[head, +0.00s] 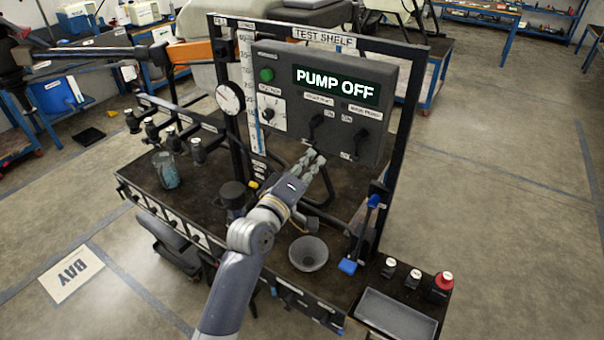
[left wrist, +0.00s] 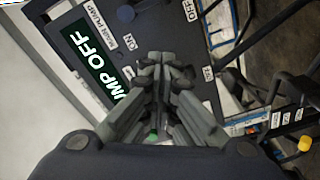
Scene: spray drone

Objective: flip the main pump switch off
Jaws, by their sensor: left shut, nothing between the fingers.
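The dark control panel (head: 285,75) stands upright on the test bench, and its display (head: 336,85) reads PUMP OFF. The main pump switch (head: 360,138) is a dark lever below the right-hand label on the panel. A second dark lever switch (head: 317,122) is to its left. My left gripper (head: 314,156) is shut and empty in front of the panel's lower part, low and left of the main pump switch. In the left wrist view the shut fingers (left wrist: 165,75) hide part of the panel, beside the display (left wrist: 95,55) and MAIN PUMP label (left wrist: 97,18).
A gauge (head: 230,98) and several valves stand left of the panel. A grey bowl (head: 308,253), a blue-handled lever (head: 372,203), an empty tray (head: 395,315) and a red-capped bottle (head: 442,284) are on the bench's right side. Black frame posts flank the panel.

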